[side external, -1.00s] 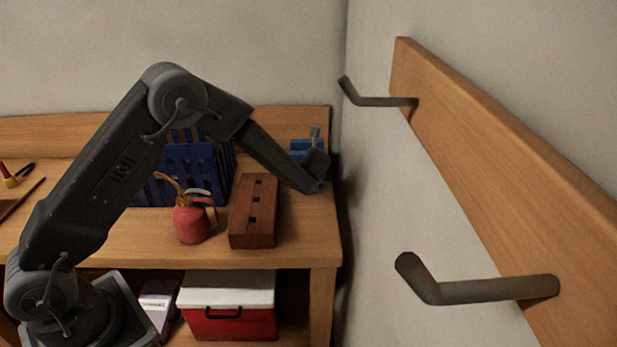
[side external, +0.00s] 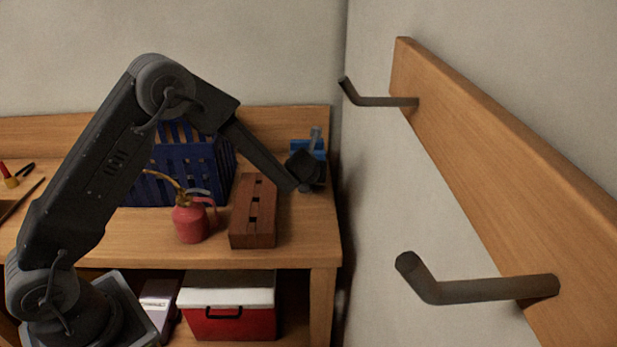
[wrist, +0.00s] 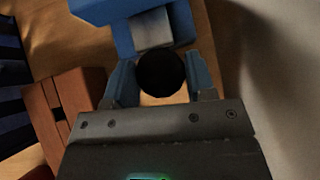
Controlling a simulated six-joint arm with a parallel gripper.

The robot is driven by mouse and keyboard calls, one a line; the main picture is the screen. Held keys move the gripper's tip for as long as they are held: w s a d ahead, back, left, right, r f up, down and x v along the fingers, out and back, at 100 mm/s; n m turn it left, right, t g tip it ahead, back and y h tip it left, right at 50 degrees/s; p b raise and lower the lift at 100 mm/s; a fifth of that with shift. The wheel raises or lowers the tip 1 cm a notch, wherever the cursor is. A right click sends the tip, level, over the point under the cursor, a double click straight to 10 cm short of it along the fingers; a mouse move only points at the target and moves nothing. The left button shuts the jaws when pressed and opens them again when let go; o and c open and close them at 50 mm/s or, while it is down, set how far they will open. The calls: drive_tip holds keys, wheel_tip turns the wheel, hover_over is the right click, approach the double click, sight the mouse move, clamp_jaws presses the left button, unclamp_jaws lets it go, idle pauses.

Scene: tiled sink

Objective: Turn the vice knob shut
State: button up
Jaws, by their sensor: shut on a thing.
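The blue vice (side external: 317,145) stands at the back right of the bench, partly hidden behind my gripper in the side view. In the wrist view the vice (wrist: 105,10) fills the top, with a grey metal block in its middle. Its round black knob (wrist: 161,73) faces the wrist camera. My gripper (wrist: 161,80) has one finger on the left and one on the right of the knob and is shut on it. The knob and fingertips are hidden in the side view, where the dark gripper body (side external: 308,172) covers them.
A brown brick-like block (side external: 253,212) with square holes lies just left of my gripper. A red oil can (side external: 191,220) and a blue slatted crate (side external: 200,160) are further left. The wall is close on the right.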

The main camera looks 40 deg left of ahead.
drive_tip(key=shift+a+m+t+h, duration=0.1)
drive_tip(key=shift+m+t+h, duration=0.4)
drive_tip(key=shift+m+h, duration=0.5)
drive_tip(key=o, duration=0.9)
drive_tip(key=v, duration=1.4)
drive_tip(key=shift+d, duration=0.2)
drive_tip(key=shift+f, duration=0.15)
